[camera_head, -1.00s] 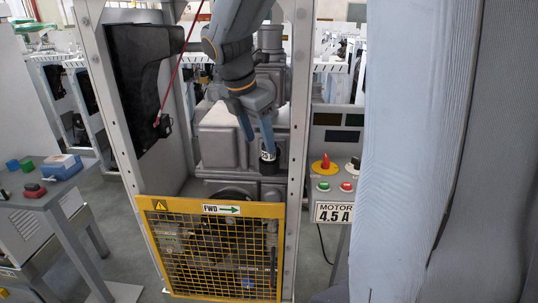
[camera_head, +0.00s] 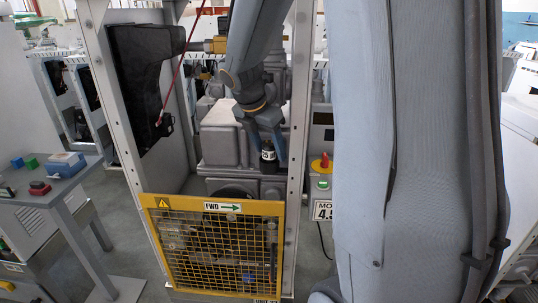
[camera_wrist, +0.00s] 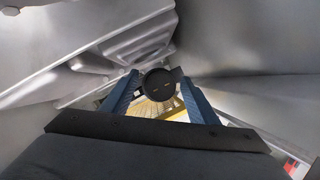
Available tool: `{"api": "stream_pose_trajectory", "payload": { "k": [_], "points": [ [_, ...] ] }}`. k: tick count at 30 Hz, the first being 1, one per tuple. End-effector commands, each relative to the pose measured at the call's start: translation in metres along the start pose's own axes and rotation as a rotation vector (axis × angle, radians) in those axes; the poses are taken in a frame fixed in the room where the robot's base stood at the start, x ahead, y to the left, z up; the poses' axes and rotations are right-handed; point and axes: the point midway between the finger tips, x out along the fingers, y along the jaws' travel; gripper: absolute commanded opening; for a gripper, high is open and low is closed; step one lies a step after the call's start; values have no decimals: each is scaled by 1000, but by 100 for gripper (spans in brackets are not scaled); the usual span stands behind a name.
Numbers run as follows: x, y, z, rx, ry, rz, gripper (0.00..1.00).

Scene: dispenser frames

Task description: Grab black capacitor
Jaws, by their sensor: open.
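The black capacitor (camera_head: 268,156) is a small upright dark cylinder with a white label band, standing on a dark mount on the grey machine inside the frame. My gripper (camera_head: 269,147) is over it with its blue fingers pointing down, one on each side. In the wrist view the capacitor's round black top (camera_wrist: 158,82) shows between the two open fingers. The fingers look spread around it. I cannot tell whether either finger touches it. The lower part of the capacitor is hidden in the wrist view.
A yellow mesh guard (camera_head: 213,245) closes the lower front of the frame. A white upright post (camera_head: 299,110) stands close right of the gripper. A grey table (camera_head: 62,192) is at left.

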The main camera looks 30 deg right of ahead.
Motion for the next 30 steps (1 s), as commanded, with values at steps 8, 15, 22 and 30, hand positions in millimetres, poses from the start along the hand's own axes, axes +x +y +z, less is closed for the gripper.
{"api": "stream_pose_trajectory", "payload": {
  "k": [8,15,22,30],
  "points": [
    [0,0,0,0,0,0,32],
    [0,0,0,0,0,0,8],
    [-2,1,0,0,-1,1,8],
    [-23,2,6,2,-3,3,8]
  ]
}}
